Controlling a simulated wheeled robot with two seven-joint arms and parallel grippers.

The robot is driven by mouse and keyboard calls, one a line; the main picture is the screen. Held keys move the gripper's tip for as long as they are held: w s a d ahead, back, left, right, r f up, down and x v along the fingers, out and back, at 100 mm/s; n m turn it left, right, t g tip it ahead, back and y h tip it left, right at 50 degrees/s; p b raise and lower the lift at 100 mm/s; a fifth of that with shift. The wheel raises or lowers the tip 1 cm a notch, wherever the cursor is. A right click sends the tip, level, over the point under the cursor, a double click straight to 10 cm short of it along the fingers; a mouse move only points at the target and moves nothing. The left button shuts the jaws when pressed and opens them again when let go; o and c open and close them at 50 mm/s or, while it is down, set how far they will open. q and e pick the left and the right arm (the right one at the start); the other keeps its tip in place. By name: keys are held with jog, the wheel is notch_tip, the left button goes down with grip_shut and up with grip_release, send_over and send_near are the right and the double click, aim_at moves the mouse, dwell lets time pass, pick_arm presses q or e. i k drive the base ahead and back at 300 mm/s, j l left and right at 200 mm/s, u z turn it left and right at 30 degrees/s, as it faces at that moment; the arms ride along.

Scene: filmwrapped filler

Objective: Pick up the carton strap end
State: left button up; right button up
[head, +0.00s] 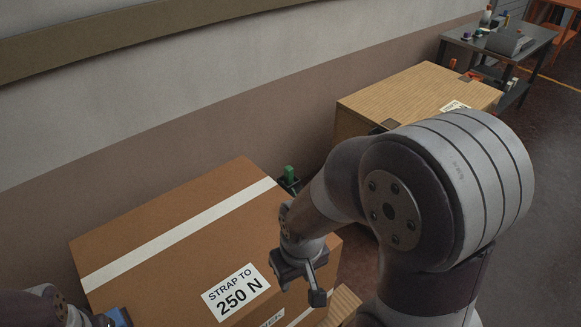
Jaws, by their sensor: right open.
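A large brown carton (150,245) stands at the lower left, with a white band (185,232) running across its top. I cannot tell whether this band is strap or tape, and I see no clear loose strap end. A label on the carton reads "STRAP TO 250 N" (236,291). My right gripper (316,290) is open, with nothing seen between its fingers, over the carton's right edge. My left arm enters at the bottom left corner; its gripper (98,320) is mostly cut off beside a blue item (119,317), and its jaws cannot be made out.
A green object (289,173) stands behind the carton, near the wall. A wood-grained box (410,95) is farther back. A dark table (500,42) with small items stands at the far right. My right arm covers much of the right side. Floor shows at right.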

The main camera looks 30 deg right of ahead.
aim_at(288, 171)
jog(key=l, duration=0.75)
jog(key=k+l, duration=0.1)
jog(key=l, duration=0.7)
jog(key=l+u, duration=0.1)
jog(key=l, duration=0.65)
jog(key=k+l, duration=0.15)
jog(key=l, duration=0.6)
jog(key=i+l, duration=0.25)
jog(key=l, duration=0.15)
jog(key=i+l+u, duration=0.1)
jog(key=i+l, duration=0.15)
jog(key=l, duration=0.15)
jog(key=i+l, duration=0.25)
jog(key=l, duration=0.15)
jog(key=i+l, duration=0.25)
jog(key=l, duration=0.15)
jog(key=i, duration=0.4)
jog(key=u, duration=0.05)
